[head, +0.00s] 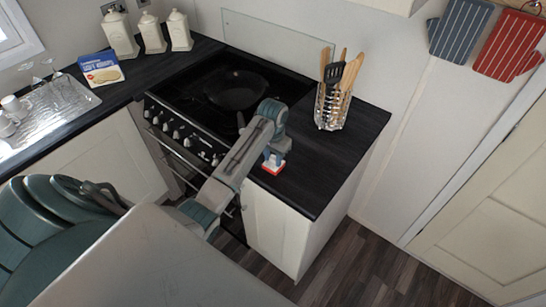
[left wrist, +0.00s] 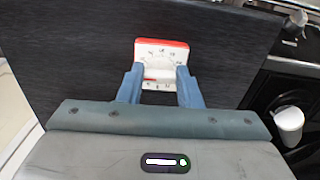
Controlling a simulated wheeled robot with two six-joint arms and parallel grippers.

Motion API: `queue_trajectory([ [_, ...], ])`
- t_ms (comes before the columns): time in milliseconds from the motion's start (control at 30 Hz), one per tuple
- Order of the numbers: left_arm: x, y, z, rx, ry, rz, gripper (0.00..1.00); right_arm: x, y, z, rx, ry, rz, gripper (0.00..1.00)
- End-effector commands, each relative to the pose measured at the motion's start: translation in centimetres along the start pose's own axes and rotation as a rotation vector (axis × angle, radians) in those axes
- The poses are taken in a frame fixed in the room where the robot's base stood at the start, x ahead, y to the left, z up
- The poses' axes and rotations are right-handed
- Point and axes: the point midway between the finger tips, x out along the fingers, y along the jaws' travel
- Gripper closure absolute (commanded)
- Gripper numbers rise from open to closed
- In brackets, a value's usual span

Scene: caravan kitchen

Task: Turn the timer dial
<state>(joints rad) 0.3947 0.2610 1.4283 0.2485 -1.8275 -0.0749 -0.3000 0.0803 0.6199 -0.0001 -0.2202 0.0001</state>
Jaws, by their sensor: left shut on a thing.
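The timer (head: 275,162) is a small red and white block on the dark counter, to the right of the stove. In the left wrist view the timer (left wrist: 161,50) shows its white face with dark markings and a red edge. My left gripper (head: 270,155) is over the timer. In the left wrist view the two blue fingers of the left gripper (left wrist: 160,82) are shut on the timer's dial (left wrist: 158,73), one on each side. The fingers hide part of the dial and face. My right gripper is not in view.
A black stove (head: 190,110) with a frying pan (head: 235,90) is left of the timer. The counter's front edge (head: 300,209) is close.

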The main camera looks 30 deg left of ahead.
Motion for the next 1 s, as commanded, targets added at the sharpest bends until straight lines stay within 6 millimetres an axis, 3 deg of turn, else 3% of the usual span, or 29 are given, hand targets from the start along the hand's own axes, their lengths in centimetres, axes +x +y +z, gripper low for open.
queue_trajectory([
  [567,0.02,0.03,0.0,0.029,0.0,0.001,0.91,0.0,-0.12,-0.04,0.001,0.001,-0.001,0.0],
  [600,0.02,0.02,0.0,0.029,0.0,0.001,0.61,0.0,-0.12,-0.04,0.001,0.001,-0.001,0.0],
  [667,0.02,0.02,0.0,0.029,0.0,0.001,0.49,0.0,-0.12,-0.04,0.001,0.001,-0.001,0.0],
  [1000,-0.25,-0.08,-0.16,0.028,0.001,0.0,0.46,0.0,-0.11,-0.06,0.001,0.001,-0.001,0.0],
])
